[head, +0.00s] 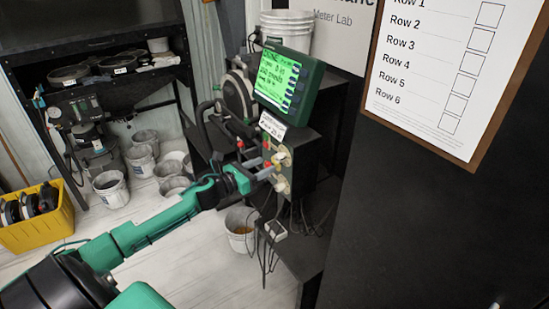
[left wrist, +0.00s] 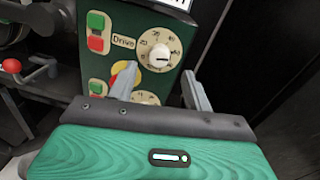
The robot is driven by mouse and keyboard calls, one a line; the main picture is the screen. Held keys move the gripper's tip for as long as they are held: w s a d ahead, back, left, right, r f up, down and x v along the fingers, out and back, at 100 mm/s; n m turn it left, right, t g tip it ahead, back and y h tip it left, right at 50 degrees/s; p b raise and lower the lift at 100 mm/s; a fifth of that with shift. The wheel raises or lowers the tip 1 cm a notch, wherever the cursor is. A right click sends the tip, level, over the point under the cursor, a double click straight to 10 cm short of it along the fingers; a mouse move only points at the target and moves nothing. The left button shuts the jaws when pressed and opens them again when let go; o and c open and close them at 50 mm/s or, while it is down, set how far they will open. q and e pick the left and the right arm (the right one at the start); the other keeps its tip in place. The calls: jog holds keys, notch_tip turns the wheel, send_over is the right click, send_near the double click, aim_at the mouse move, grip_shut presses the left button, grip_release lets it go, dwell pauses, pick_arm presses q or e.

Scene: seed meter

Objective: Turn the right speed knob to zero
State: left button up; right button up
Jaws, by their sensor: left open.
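The control box (head: 302,150) has two cream dials with pale knobs on its front, one above the other. The upper knob (head: 279,157) also shows in the left wrist view (left wrist: 160,56), beside the word "Drive", with numbers around it. Its exact setting is too small to read surely. I cannot tell which is the right speed knob. My left gripper (head: 261,178) is open in front of the panel, near both dials, with nothing visibly held.
Green and red buttons (left wrist: 96,31) and a red-and-yellow switch (left wrist: 121,73) sit left of the dials. A green-framed screen (head: 288,84) tops the box. Cables hang below, near a bucket (head: 241,230). A dark panel (head: 430,210) fills the right.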

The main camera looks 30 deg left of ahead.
aim_at(276, 159)
pick_arm(q)
jog(key=shift+p+x, duration=0.85)
jog(key=shift+x, duration=1.95)
jog(key=c, duration=1)
jog(key=shift+o, duration=0.2)
